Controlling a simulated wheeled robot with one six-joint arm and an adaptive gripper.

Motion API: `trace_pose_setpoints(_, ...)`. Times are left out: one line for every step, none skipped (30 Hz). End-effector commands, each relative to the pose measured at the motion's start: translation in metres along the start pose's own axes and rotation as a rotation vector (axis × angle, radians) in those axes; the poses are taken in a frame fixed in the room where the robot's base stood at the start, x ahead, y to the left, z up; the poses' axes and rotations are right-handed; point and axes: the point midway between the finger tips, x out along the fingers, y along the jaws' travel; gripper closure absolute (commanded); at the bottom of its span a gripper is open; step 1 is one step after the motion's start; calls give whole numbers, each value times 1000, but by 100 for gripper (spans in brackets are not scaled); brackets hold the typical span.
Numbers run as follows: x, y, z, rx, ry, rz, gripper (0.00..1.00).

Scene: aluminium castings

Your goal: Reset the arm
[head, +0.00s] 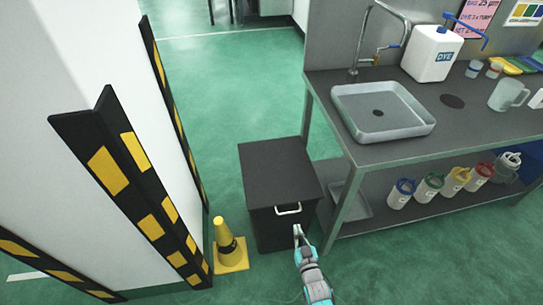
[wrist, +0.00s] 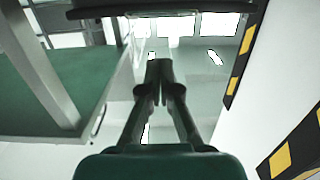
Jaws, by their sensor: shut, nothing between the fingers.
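My gripper (head: 298,231) shows in the head view at the lower middle, in front of the dark cabinet (head: 279,169) and close to its pale handle (head: 288,209). I cannot tell whether it touches the handle. In the wrist view my gripper (wrist: 160,64) points away from the camera, its two fingers together at the tips with nothing between them.
A yellow cone (head: 226,243) stands just left of the cabinet, beside a pillar (head: 95,60) with black and yellow guards. A bench (head: 400,150) with a sink tray (head: 381,130) and a white dye container (head: 432,53) stands right.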

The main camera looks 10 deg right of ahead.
Motion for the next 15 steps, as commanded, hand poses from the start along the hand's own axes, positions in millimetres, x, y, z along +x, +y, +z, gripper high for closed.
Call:
trace_pose_setpoints(0, 0, 0, 0, 0, 0, 100)
trace_pose_setpoints(0, 0, 0, 0, 0, 0, 100)
trace_pose_setpoints(0, 0, 0, 0, 0, 0, 100)
trace_pose_setpoints(-1, 0, 0, 0, 0, 0, 100)
trace_pose_setpoints(-3, 0, 0, 0, -1, 0, 100)
trace_pose_setpoints(-7, 0, 1, 0, -3, 0, 100)
trace_pose_setpoints(-12, 0, 2, 0, -4, 0, 100)
trace_pose_setpoints(-18, 0, 2, 0, -7, 0, 100)
trace_pose_setpoints(-29, 0, 3, 0, -11, 0, 100)
trace_pose_setpoints(-38, 0, 4, 0, -15, 0, 100)
trace_pose_setpoints(-48, -1, 4, 0, -18, 0, 100)
trace_pose_setpoints(-64, -1, 4, 0, -24, 0, 100)
trace_pose_setpoints(-76, -1, 4, 0, -29, 0, 100)
trace_pose_setpoints(-88, -1, 3, 0, -34, 1, 100)
trace_pose_setpoints(-104, -1, 1, 0, -39, 1, 100)
